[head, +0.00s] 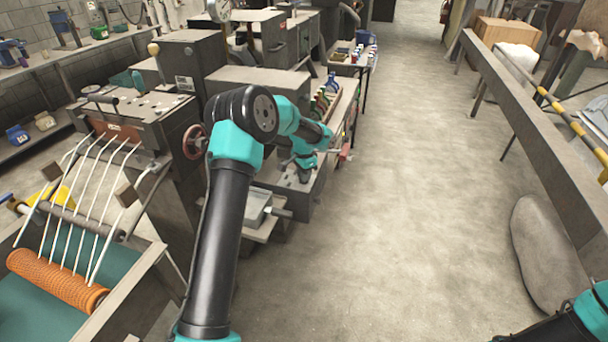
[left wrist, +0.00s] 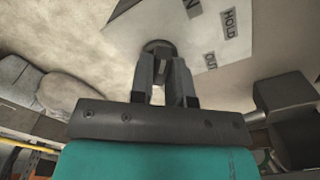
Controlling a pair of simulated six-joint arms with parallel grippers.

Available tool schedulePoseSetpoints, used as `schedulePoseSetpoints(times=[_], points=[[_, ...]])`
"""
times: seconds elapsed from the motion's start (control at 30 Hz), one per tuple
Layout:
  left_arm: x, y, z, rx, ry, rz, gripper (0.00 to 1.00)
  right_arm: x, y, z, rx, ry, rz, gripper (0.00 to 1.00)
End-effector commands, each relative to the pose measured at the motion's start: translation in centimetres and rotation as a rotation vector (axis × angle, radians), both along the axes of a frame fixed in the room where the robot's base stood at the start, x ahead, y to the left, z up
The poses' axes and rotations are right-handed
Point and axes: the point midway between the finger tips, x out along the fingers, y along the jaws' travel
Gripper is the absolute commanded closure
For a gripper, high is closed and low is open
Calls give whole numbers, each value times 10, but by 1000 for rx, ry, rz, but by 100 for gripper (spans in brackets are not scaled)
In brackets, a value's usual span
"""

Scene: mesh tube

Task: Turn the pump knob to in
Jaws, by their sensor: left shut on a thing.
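The pump knob (left wrist: 157,45) is dark and round, on a pale panel (left wrist: 130,32) in the left wrist view. The panel has the labels HOLD, OUT and one cut off at the top edge that ends in N. My left gripper (left wrist: 165,66) is shut on the knob, one finger on each side. The fingers cover much of the knob, so I cannot tell which label it points to. In the head view my left gripper (head: 304,174) is small and points down at the machine; the knob cannot be made out there. My right gripper is out of view.
A red handwheel (head: 195,142) stands left of my left arm. White tubes run to an orange mesh roll (head: 58,281) at lower left. A shelf with bottles (head: 326,95) lies beyond the gripper. The floor (head: 420,200) to the right is clear up to a long beam (head: 540,130).

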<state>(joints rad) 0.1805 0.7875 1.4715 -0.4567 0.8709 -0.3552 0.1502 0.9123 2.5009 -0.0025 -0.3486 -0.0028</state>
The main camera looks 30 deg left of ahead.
Motion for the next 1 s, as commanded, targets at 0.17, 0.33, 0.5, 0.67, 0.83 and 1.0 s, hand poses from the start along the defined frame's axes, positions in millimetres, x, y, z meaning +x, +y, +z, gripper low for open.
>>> schedulePoseSetpoints(times=[0.17, 0.33, 0.5, 0.67, 0.83, 1.0], points=[[0, 0, 1, 0, 0, 9, 100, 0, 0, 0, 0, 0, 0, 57], [0, 0, 1, 0, 0, 8, 100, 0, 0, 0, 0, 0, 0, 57], [0, 0, 1, 0, 0, 8, 72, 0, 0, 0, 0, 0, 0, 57], [0, 0, 0, 0, 0, 7, 57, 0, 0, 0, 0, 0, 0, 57], [0, 0, 0, 0, 0, 7, 57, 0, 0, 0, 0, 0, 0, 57], [0, 0, 4, 0, -1, 7, 57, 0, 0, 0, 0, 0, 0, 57]])
